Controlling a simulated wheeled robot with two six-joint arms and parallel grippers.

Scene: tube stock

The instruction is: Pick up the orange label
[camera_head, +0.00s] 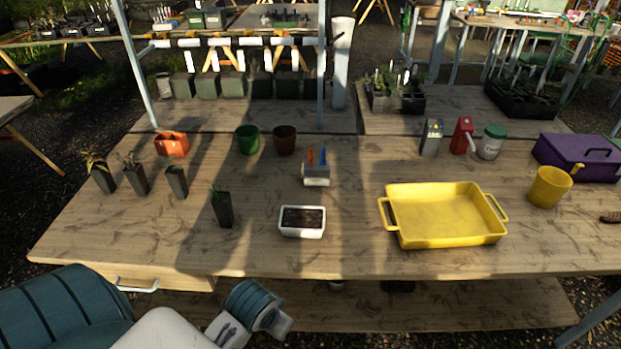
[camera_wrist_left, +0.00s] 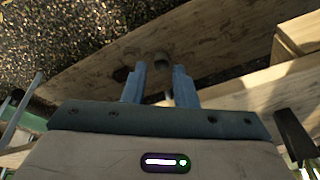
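The orange label (camera_head: 310,156) is a thin upright strip in a small pale holder (camera_head: 316,176) near the middle of the workbench. A blue label (camera_head: 323,155) stands just right of it in the same holder. My left gripper (camera_wrist_left: 160,75) shows in the left wrist view with its two fingers apart and nothing between them. It is away from the label, with the lower boards and gravel beyond its fingers. In the head view my left arm is low at the front left, short of the bench's front edge. My right gripper is not in view.
A white planter of soil (camera_head: 302,234) stands in front of the holder. A yellow tray (camera_head: 443,240) is to the right, a dark seedling pot (camera_head: 223,210) to the left. Green (camera_head: 247,140) and brown (camera_head: 285,140) pots stand behind. The bench's front strip is clear.

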